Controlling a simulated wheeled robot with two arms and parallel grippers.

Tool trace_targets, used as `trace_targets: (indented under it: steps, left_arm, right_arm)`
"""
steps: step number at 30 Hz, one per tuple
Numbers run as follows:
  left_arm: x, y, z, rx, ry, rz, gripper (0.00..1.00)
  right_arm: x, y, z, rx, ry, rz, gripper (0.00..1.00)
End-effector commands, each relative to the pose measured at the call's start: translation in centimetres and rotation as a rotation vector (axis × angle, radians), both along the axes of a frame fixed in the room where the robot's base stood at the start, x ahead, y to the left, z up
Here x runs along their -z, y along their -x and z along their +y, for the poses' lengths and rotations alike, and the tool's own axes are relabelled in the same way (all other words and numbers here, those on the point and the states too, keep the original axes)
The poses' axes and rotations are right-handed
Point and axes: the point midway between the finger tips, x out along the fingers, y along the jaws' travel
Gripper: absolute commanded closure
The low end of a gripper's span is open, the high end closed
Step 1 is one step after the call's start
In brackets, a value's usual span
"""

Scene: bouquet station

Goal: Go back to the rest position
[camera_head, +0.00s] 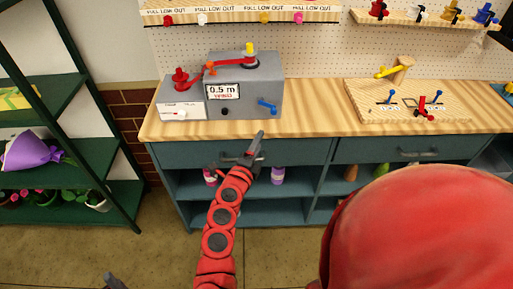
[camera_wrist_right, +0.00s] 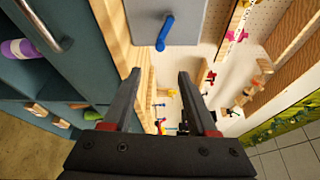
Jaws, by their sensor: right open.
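My right gripper (camera_head: 243,156) is in front of the workbench's front edge, at the drawer below the grey box, at the end of a red arm. In the right wrist view my right gripper (camera_wrist_right: 158,76) has its two dark fingers apart with nothing held between them. A small dark tip (camera_head: 113,282) at the bottom left edge of the head view may be my left gripper. Most of it is cut off, so its jaws cannot be judged.
The workbench (camera_head: 315,95) has a grey box (camera_head: 245,85) with red and blue levers and a wooden peg board (camera_head: 455,100). Below are drawers and shelves with a purple bottle (camera_head: 278,175). A green rack (camera_head: 60,95) stands left. Floor (camera_head: 165,255) is clear before the bench.

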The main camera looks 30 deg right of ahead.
Motion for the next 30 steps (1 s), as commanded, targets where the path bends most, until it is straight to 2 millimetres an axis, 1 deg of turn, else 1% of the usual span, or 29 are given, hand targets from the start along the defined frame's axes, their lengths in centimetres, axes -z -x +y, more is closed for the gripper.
trace_targets:
  steps: [2,6,23,26,29,30]
  left_arm:
    - [0.1,0.0,0.0,0.000,0.000,0.000,0.00]
    - [0.2,0.0,0.0,0.000,0.000,0.000,0.00]
    - [0.2,0.0,0.0,0.000,0.000,0.000,0.00]
    - [0.2,0.0,0.0,0.000,0.000,0.000,0.00]
    - [0.2,0.0,0.0,0.000,0.000,0.000,0.00]
    - [0.2,0.0,0.0,0.000,0.000,0.000,0.00]
  right_arm:
    - [0.0,0.3,0.5,-0.003,-0.001,0.000,0.42]
    - [0.0,0.5,0.8,-0.001,-0.001,0.000,0.42]
    - [0.0,0.8,0.7,0.008,0.019,0.012,0.42]
    - [0.1,2.0,0.5,0.047,0.117,0.068,0.42]
    - [-0.6,4.5,0.3,0.130,0.328,0.148,0.42]
    - [-1.3,5.7,0.5,0.169,0.442,0.174,0.42]
